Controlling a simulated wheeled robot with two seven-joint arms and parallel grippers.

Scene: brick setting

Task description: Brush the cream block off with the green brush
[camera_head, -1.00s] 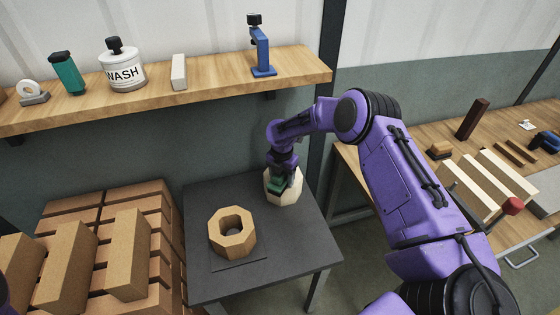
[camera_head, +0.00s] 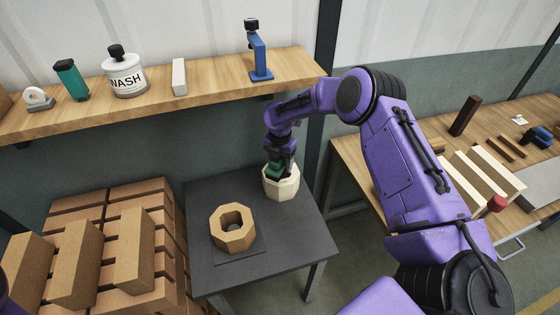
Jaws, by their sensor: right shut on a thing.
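The cream block (camera_head: 283,189) is a pale, many-sided piece near the back right of a small dark table. My right gripper (camera_head: 277,169) is shut on the green brush (camera_head: 275,172), above the back left part of the block. The brush is small in view and partly hidden by the gripper. Its lower end is at the block's top; I cannot tell whether it touches. A tan octagonal block (camera_head: 218,238) with a central hole lies closer on the same table. My left gripper is not in view.
The dark table (camera_head: 309,243) has bare room at its front right. Stacked brown bricks (camera_head: 130,252) stand to its left. A wall shelf (camera_head: 212,92) behind holds a wash jar (camera_head: 124,78) and a blue stand (camera_head: 260,62). A wooden workbench (camera_head: 354,165) is at right.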

